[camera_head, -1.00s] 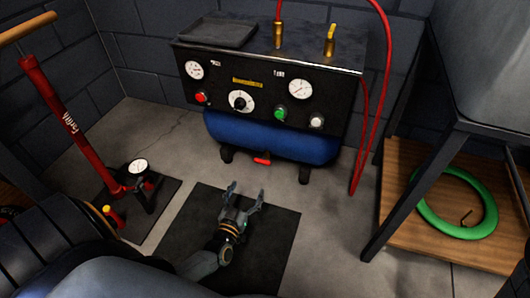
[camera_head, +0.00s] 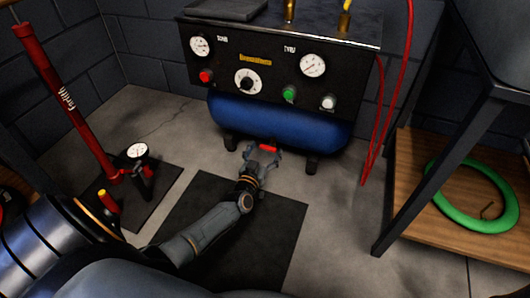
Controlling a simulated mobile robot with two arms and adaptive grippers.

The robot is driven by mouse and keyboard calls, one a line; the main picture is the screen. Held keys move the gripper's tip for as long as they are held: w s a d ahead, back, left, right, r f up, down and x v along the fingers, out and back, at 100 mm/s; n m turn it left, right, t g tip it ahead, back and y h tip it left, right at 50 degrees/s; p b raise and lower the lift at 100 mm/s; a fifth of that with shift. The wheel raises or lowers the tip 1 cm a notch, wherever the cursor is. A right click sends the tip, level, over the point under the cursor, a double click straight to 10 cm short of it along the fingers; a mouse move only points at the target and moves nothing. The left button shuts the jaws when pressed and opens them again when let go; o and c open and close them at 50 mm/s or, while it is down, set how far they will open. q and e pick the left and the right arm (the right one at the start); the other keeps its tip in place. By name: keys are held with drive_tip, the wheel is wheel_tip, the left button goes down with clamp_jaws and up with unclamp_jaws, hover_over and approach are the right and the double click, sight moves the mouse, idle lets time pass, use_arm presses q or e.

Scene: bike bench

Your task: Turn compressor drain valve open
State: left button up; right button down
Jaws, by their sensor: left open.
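The compressor has a black panel (camera_head: 270,72) and a blue tank (camera_head: 275,122) standing on dark feet on the floor. Its red drain valve handle (camera_head: 267,148) shows low under the tank, lying roughly crosswise. My left gripper (camera_head: 264,150) is open at the handle, with one finger on each side of it. I cannot tell whether the fingers touch the handle. My right gripper is not in view.
A red floor pump (camera_head: 70,105) with a gauge stands at the left. A dark mat (camera_head: 240,225) lies under my left arm. A wooden shelf with a green tyre (camera_head: 472,195) and a dark table leg (camera_head: 435,180) are at the right. A red hose (camera_head: 385,120) hangs beside the compressor.

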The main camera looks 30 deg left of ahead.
use_arm(q)
drive_tip(key=shift+d, duration=0.1)
drive_tip(key=c, duration=1.1)
drive_tip(key=shift+c, duration=0.2)
drive_tip(key=shift+r+n, duration=0.1)
drive_tip(key=shift+n, duration=0.3)
drive_tip(key=n, duration=0.3)
drive_tip(key=shift+a+n, duration=0.2)
drive_tip(key=shift+n, duration=0.1)
drive_tip(key=n, duration=0.4)
drive_tip(key=shift+a, duration=0.1)
drive_tip(key=n+b, duration=0.1)
drive_tip(key=n, duration=0.4)
drive_tip(key=shift+a, duration=0.1)
drive_tip(key=n, duration=0.3)
drive_tip(key=n+b, duration=0.1)
drive_tip(key=shift+f+n, duration=0.25)
drive_tip(key=shift+n, duration=0.05)
